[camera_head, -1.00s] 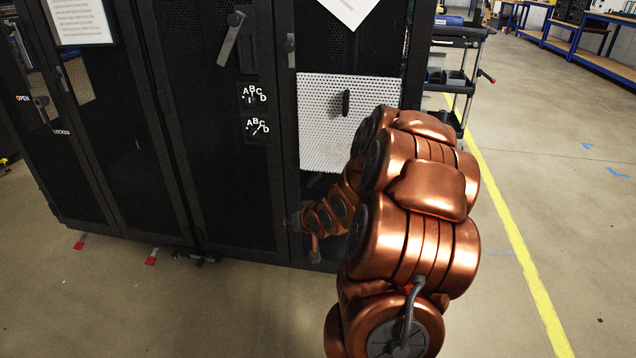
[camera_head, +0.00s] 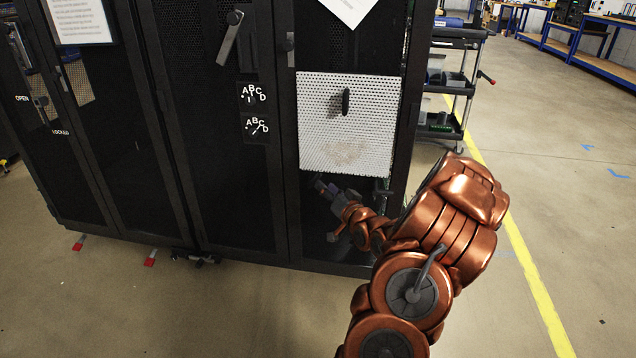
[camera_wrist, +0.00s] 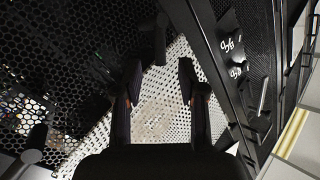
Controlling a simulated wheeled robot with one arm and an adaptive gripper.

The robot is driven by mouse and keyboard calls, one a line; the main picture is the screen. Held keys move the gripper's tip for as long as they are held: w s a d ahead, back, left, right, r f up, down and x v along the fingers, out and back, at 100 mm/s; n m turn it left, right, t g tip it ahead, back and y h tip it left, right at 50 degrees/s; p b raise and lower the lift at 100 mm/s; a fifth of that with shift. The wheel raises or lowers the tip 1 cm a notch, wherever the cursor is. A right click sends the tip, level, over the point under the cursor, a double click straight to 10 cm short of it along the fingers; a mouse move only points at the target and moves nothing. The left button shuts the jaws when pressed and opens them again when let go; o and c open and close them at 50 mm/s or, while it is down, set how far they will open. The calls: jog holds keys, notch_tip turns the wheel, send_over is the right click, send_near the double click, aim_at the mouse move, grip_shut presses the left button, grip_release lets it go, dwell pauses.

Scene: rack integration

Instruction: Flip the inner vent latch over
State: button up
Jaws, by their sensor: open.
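The white perforated vent panel (camera_head: 348,135) sits in the rack's right bay. Its black inner vent latch (camera_head: 346,101) stands upright near the panel's top middle. The panel also shows in the wrist view (camera_wrist: 158,112), with a dark upright piece (camera_wrist: 160,45), likely the latch, beyond the fingers. My gripper (camera_head: 322,186) is just below the panel's lower left part, apart from the latch. In the wrist view my gripper (camera_wrist: 160,78) has its two fingers spread with nothing between them.
A large door handle (camera_head: 230,40) hangs tilted on the rack door to the left, above two ABCD dials (camera_head: 255,110). A smaller handle (camera_head: 289,45) is on the door frame. A cart (camera_head: 455,75) stands at the right. The floor (camera_head: 560,180) in front is clear.

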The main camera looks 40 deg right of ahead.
aim_at(315, 177)
jog(key=shift+b+x, duration=0.5)
jog(key=shift+x, duration=2.15)
grip_shut()
